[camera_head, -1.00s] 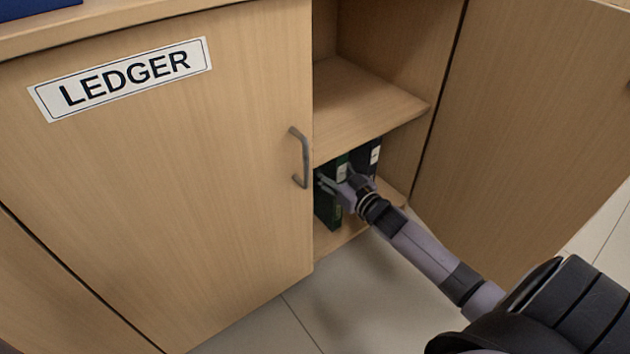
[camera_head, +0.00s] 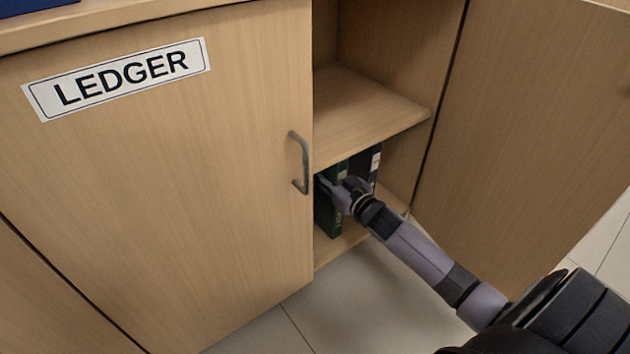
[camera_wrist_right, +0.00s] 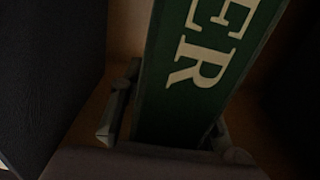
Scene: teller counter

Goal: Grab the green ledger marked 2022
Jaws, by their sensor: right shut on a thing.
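A green ledger (camera_head: 327,212) stands on the lower shelf of the open cabinet, partly hidden by the door edge and my gripper. In the right wrist view its green spine (camera_wrist_right: 190,90) shows large cream letters ending in "ER". My right gripper (camera_head: 343,190) reaches into the cabinet. In the wrist view its two fingers (camera_wrist_right: 168,135) lie one on each side of the green spine, shut on it. No year is readable on the spine in these frames. My left gripper is not in view.
A dark binder (camera_head: 368,165) with a white label stands just right of the green ledger. The closed door with the "LEDGER" sign (camera_head: 150,180) bounds the opening at left, with its handle (camera_head: 300,162). The open door (camera_head: 520,140) is at right. An empty shelf (camera_head: 365,110) lies above.

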